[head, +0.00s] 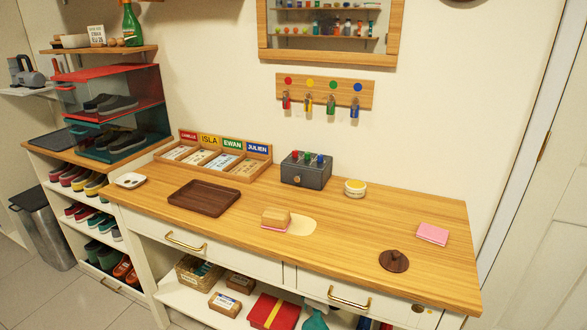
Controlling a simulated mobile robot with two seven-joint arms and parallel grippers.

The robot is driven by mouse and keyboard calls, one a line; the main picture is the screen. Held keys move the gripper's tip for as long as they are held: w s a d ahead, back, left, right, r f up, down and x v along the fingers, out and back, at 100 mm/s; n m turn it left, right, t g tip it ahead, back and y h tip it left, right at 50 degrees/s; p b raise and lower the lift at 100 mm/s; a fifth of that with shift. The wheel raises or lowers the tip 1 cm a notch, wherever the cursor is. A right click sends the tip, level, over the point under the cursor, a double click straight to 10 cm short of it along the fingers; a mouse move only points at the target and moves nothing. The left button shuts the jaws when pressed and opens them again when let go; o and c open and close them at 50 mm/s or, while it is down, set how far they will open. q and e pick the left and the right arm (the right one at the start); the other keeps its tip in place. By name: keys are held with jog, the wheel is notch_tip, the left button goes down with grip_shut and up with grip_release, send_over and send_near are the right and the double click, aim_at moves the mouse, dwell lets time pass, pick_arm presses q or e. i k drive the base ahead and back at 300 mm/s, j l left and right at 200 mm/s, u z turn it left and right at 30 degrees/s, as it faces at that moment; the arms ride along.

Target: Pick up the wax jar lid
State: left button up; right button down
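A dark brown round disc with a small knob on top (394,261), which looks like the wax jar lid, lies flat on the wooden counter (340,215) near its front right. A small white jar with a yellow top surface (355,187) stands farther back, right of the grey box; I cannot tell whether the yellow is wax or a cover. Neither of my grippers is in view, and nothing touches the disc.
A pink cloth (433,234) lies behind and right of the disc. A wooden block on a pink pad (276,219), an empty brown tray (204,198), a grey box with coloured knobs (306,170) and a name-labelled organiser (245,172) stand leftward. Bare counter surrounds the disc.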

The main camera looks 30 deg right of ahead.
aim_at(394, 262)
jog(key=z, duration=1.5)
